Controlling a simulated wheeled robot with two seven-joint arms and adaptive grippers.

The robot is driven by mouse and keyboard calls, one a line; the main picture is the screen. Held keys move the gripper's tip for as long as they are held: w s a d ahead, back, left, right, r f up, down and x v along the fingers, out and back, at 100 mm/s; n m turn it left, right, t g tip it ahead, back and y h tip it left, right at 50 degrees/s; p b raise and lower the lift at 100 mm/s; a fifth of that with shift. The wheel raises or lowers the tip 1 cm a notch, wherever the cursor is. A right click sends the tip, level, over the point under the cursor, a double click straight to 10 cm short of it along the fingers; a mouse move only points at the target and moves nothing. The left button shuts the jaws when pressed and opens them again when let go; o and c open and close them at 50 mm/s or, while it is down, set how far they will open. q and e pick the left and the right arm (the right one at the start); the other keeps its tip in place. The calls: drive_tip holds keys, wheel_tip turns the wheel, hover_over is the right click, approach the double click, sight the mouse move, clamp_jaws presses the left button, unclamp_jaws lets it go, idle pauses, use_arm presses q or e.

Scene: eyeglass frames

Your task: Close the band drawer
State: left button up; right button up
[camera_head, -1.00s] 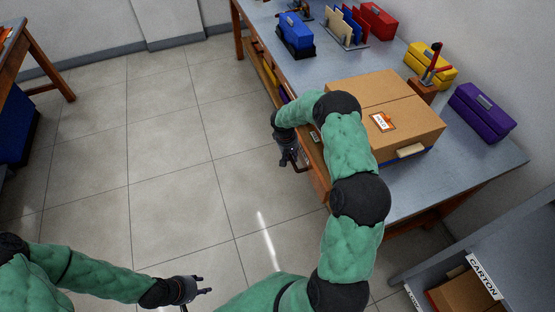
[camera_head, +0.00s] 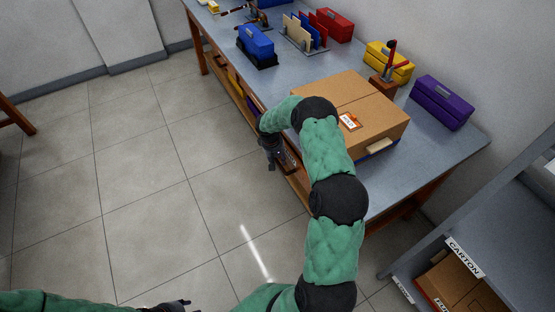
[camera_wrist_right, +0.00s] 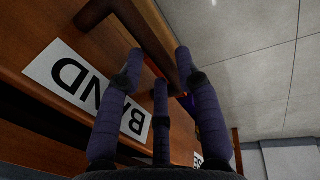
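The band drawer is a brown wooden front with a white BAND label (camera_wrist_right: 88,88), upside down in the right wrist view. A brown bar (camera_wrist_right: 152,28), seemingly its handle, crosses behind my fingertips. My right gripper (camera_wrist_right: 158,62) has its dark fingers spread before the drawer front; contact is unclear. In the head view my right gripper (camera_head: 270,155) is beside the table's front edge, and my arm hides part of the drawer row. How far the drawer stands out is unclear. My left gripper (camera_head: 178,305) is at the bottom edge, partly cut off.
The table (camera_head: 225,60) carries a large cardboard box (camera_head: 365,105), a blue box (camera_head: 255,40), a purple box (camera_head: 443,100) and a yellow box (camera_head: 388,62). The tiled floor at left is clear.

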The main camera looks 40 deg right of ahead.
drive_tip(key=shift+r, duration=0.1)
wheel_tip(320, 180, up, 12)
drive_tip(key=a, duration=0.2)
drive_tip(key=shift+w+a+f, duration=0.15)
drive_tip(key=shift+w+f, duration=0.05)
drive_tip(key=shift+w, duration=0.1)
